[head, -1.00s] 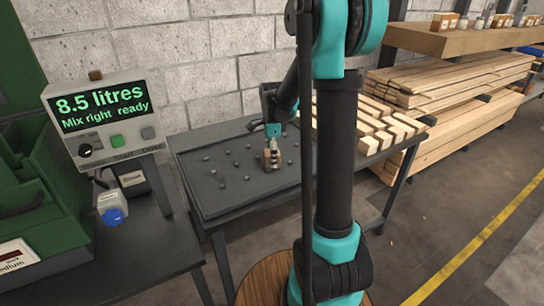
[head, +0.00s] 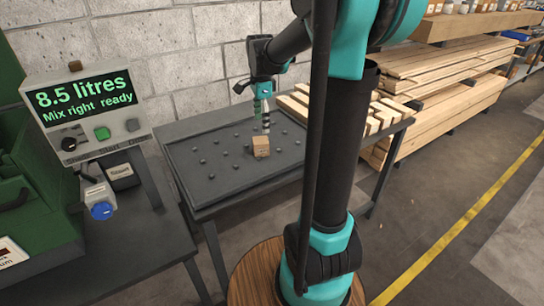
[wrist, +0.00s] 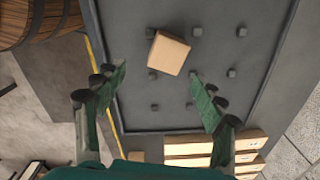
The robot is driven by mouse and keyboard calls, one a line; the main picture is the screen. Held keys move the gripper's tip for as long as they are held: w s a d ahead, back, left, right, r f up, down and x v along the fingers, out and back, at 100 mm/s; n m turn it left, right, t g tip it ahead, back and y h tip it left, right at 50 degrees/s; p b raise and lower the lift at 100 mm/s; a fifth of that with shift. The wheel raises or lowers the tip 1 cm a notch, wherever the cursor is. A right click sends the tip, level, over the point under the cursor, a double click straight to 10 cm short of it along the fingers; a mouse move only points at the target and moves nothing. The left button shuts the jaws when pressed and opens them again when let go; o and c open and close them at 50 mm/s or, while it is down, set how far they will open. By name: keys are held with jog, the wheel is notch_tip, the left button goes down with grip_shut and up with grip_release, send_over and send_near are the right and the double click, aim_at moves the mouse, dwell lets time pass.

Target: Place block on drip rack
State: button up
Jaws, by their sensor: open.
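A small brown wooden block (head: 261,146) rests on the dark grey drip rack (head: 208,180), among its short round pegs. My gripper (head: 262,123) is just above and behind the block in the head view. In the wrist view the block (wrist: 169,53) lies beyond the fingertips, clear of both. The gripper's green fingers (wrist: 158,86) are spread wide with nothing between them. The drip rack (wrist: 215,15) fills the middle of the wrist view.
Pale timber pieces (head: 380,117) lie at the right end of the rack's table. A control box (head: 88,112) with a green display reading "8.5 litres, Mix right ready" stands at left beside green machinery (head: 35,205). A block wall (head: 190,60) stands behind.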

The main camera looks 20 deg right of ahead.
jog(key=s+f+n, duration=0.2)
jog(key=s+n, duration=0.1)
jog(key=s, duration=0.1)
jog(key=s+f+n+t, duration=0.1)
jog(key=s+f+n, duration=0.2)
jog(key=s, duration=0.1)
jog(key=s+d+f+n+t, duration=0.1)
jog(key=s+f+n, duration=0.1)
jog(key=s+n, duration=0.1)
jog(key=shift+s+f, duration=0.35)
jog(key=shift+s, duration=0.05)
jog(key=s+f+n+t, duration=0.1)
jog(key=s+f+n, duration=0.5)
jog(key=s+n, duration=0.2)
jog(key=shift+s+d+f+t, duration=0.15)
jog(key=shift+s+d+t, duration=0.1)
jog(key=shift+s+t, duration=0.25)
jog(key=shift+s, duration=0.1)
